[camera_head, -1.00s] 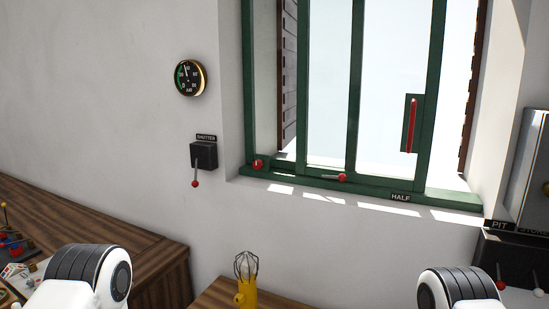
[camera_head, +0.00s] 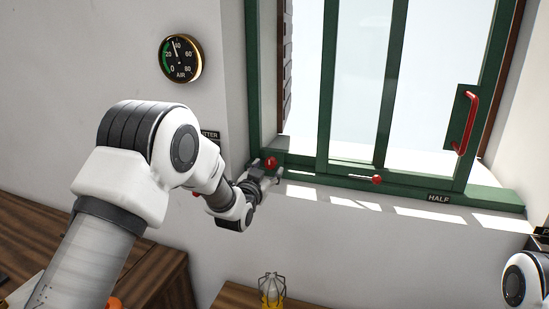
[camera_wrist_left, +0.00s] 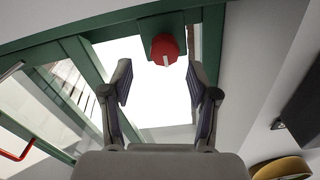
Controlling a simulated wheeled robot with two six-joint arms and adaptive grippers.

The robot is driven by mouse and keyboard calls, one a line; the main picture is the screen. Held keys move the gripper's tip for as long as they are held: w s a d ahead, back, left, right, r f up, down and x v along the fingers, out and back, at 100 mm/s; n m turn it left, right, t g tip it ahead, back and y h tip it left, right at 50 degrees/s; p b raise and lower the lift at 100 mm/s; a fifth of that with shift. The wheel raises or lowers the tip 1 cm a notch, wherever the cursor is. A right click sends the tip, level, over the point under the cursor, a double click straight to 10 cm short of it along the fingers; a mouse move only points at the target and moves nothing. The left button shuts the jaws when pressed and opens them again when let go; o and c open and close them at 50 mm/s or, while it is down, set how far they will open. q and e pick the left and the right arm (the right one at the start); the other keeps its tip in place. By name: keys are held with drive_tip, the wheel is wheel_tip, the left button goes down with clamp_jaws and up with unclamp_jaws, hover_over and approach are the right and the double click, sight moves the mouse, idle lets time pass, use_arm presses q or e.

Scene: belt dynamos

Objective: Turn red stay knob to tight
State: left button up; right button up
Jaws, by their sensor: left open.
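The red stay knob (camera_head: 271,162) is at the lower left corner of the green window frame. It also shows in the left wrist view (camera_wrist_left: 164,48), with a pale mark on its face. My left gripper (camera_head: 268,174) is at this corner, close to the knob. In the left wrist view my left gripper (camera_wrist_left: 164,78) is open, with its fingers spread. The knob appears just beyond the fingertips, between their lines, and I see no grip on it. My right gripper is out of view; only part of my right arm shows.
A red-knobbed lever (camera_head: 377,180) is on the sill, left of a HALF label (camera_head: 438,199). A red handle (camera_head: 468,122) is on the window at right. An air gauge (camera_head: 180,59) hangs on the wall. My left arm largely covers the shutter switch. A yellow caged lamp (camera_head: 272,291) stands below.

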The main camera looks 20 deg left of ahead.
sight(270, 165)
use_arm(q)
drive_tip(key=w, duration=0.3)
drive_tip(key=w+p, duration=0.1)
drive_tip(key=shift+w+a+f, duration=0.15)
drive_tip(key=shift+a+f, duration=0.1)
drive_tip(key=shift+a, duration=0.05)
drive_tip(key=shift+w+a+f, duration=0.15)
drive_tip(key=shift+a, duration=0.05)
drive_tip(key=shift+s+d, duration=0.15)
drive_tip(key=shift+s, duration=0.05)
drive_tip(key=shift+c, duration=0.4)
drive_tip(key=shift+s+d+r, duration=0.1)
drive_tip(key=shift+d+r, duration=0.05)
drive_tip(key=shift+r, duration=0.05)
drive_tip(key=c, duration=0.5)
clamp_jaws()
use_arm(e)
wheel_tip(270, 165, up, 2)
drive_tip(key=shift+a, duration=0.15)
